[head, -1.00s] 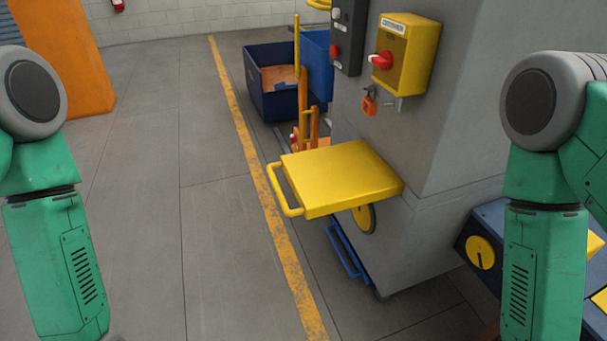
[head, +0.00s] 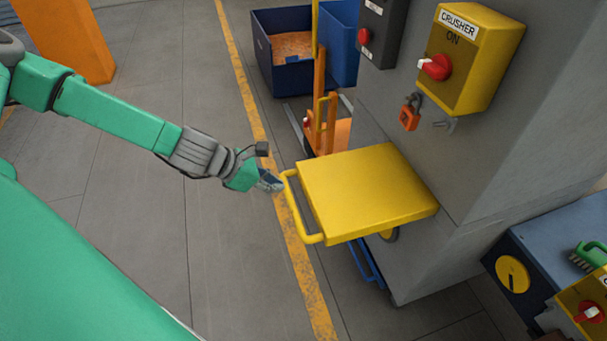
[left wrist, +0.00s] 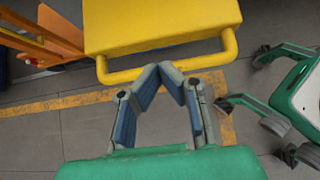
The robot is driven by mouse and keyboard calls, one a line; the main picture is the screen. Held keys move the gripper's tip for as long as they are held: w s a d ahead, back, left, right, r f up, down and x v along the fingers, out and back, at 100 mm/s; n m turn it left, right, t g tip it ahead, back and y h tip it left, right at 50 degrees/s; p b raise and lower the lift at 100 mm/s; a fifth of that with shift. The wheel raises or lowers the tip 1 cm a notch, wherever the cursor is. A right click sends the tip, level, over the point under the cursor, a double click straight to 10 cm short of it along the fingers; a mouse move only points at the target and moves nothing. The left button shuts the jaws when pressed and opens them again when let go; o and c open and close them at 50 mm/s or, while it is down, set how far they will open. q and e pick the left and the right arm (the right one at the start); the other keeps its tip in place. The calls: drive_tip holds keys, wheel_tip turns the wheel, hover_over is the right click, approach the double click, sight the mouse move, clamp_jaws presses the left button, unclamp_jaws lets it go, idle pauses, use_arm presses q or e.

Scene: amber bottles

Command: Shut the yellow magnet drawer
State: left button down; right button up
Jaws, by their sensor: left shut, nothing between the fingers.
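The yellow drawer (head: 368,190) sticks out from the grey machine (head: 475,165), with its flat yellow top showing. Its bar handle (head: 298,212) faces left, toward my left arm. My left gripper (head: 277,184) is shut and empty at the far end of the handle in the head view. In the left wrist view, the closed fingertips (left wrist: 172,68) come up to the middle of the handle bar (left wrist: 207,62), with the drawer (left wrist: 160,25) beyond it. I cannot tell whether they touch. My right gripper is not in view.
An orange pallet jack (head: 325,130) and a blue bin (head: 285,50) stand behind the drawer. A yellow crusher box (head: 470,60) and an orange padlock (head: 410,115) are on the machine above. A blue handle (head: 365,262) sits below. The floor left of the drawer is clear.

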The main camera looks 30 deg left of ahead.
sight(309, 199)
use_arm(q)
drive_tip(key=b+x, duration=0.1)
drive_tip(key=x, duration=0.1)
drive_tip(key=b+x, duration=0.1)
drive_tip(key=x, duration=0.2)
drive_tip(key=b+x, duration=0.1)
drive_tip(key=x, duration=0.2)
drive_tip(key=shift+a+f, duration=0.35)
drive_tip(key=shift+f, duration=0.1)
drive_tip(key=shift+w+d+f+b, duration=0.15)
drive_tip(key=shift+d+f+b, duration=0.1)
drive_tip(key=shift+b, duration=0.1)
drive_tip(key=shift+d+r, duration=0.1)
drive_tip(key=shift+d, duration=0.1)
drive_tip(key=shift+w, duration=0.15)
